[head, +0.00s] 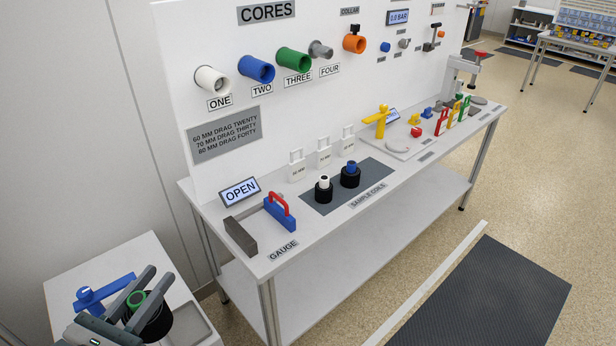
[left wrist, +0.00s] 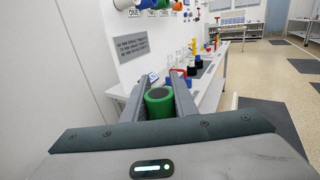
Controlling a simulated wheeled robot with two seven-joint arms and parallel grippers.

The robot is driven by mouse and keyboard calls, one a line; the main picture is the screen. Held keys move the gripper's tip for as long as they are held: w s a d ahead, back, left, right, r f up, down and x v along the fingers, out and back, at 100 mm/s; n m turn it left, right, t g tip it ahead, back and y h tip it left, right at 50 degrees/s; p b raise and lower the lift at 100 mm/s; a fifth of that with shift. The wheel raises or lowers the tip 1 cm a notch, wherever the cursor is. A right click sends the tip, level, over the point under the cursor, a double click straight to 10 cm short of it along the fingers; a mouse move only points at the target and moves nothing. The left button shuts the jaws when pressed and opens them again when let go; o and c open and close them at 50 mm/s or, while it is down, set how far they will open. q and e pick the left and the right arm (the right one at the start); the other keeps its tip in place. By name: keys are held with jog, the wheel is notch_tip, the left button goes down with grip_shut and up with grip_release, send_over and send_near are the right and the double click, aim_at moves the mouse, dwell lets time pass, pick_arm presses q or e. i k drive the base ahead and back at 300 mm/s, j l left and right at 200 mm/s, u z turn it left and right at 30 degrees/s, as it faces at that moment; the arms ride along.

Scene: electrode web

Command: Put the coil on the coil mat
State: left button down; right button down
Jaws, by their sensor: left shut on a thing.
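The coil (head: 155,325) is black with a green core standing out of its top, at the lower left of the head view. My left gripper (head: 150,282) is shut on the green core, with one finger on each side. In the left wrist view the green core (left wrist: 160,104) shows between the fingers; the black part is hidden there. The dark grey coil mat (head: 376,174), with a label reading SAMPLE COILS, lies on the bench. A coil with a white core (head: 324,191) and one with a blue core (head: 350,176) stand upright on it. My right gripper is out of view.
The coil is over or beside a small white side table (head: 120,252) with a blue tool (head: 105,290). On the bench (head: 330,235), a red-handled blue gauge (head: 280,211), a dark block (head: 240,236) and an OPEN display (head: 240,191) stand left of the mat. White tagged blocks (head: 323,156) stand behind it.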

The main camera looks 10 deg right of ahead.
aim_at(372, 169)
jog(key=i+l, duration=0.25)
jog(key=l, duration=0.35)
jog(key=i+l+u, duration=0.15)
jog(key=l, duration=0.4)
jog(key=i+l, duration=0.3)
jog(key=l, duration=0.35)
jog(key=i+l+u, duration=0.15)
jog(key=l, duration=0.45)
jog(key=i+l, duration=0.2)
jog(key=l, duration=0.45)
jog(key=i+l+u, duration=0.1)
jog(key=l, duration=0.5)
jog(key=i+l+u, duration=0.1)
jog(key=i+l, duration=0.15)
jog(key=l, duration=0.4)
jog(key=i+l, duration=0.1)
jog(key=l, duration=0.55)
jog(key=i+u, duration=0.05)
